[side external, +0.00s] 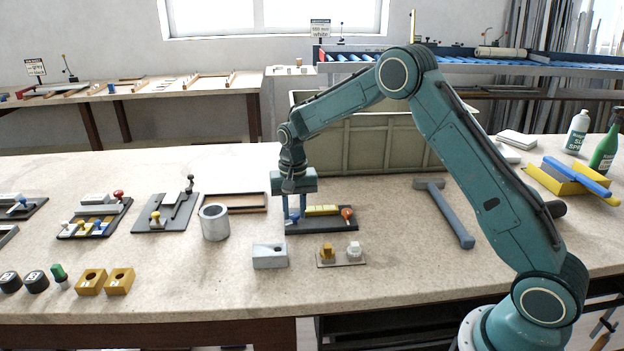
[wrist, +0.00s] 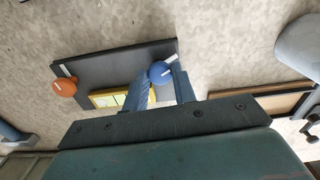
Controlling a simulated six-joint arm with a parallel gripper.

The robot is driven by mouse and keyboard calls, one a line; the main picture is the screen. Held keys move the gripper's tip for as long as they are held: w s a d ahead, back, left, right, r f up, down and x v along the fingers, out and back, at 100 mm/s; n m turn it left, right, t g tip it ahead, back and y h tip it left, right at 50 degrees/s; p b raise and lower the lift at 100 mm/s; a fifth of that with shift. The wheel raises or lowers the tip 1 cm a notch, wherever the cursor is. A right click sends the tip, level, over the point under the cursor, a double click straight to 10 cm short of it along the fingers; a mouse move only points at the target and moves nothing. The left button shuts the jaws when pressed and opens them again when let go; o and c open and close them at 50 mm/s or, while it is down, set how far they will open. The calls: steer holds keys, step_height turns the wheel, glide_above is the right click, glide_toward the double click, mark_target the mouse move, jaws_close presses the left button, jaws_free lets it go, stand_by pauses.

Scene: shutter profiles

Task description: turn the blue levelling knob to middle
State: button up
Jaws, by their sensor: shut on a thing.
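The blue levelling knob (wrist: 159,71) is a round knob with a white mark, at one end of a dark base plate (wrist: 110,68). My gripper (wrist: 162,80) is shut on it, one finger on each side. In the side external view my gripper (side external: 295,219) points straight down over the left end of the plate (side external: 322,227), and its fingers largely hide the knob. A yellow block (side external: 322,210) sits mid-plate, and an orange knob (side external: 347,214) with a white mark stands at the other end. I cannot tell which setting the blue knob's mark points to.
A pale block with a hole (side external: 270,257) and a small plate with two knobs (side external: 341,254) stand in front. A metal cylinder (side external: 214,223) and a wooden frame (side external: 236,203) are to the left. A hammer (side external: 447,215) lies to the right. A large crate (side external: 380,145) stands behind.

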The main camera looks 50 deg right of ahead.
mark_target(294, 214)
steer(key=n, duration=0.6)
steer(key=shift+n, duration=0.3)
steer(key=n, duration=0.5)
steer(key=shift+r+n, duration=0.1)
steer(key=shift+n, duration=0.3)
steer(key=o, duration=1)
step_height(294, 214, up, 14)
steer(key=shift+f, duration=0.1)
stand_by(0.3)
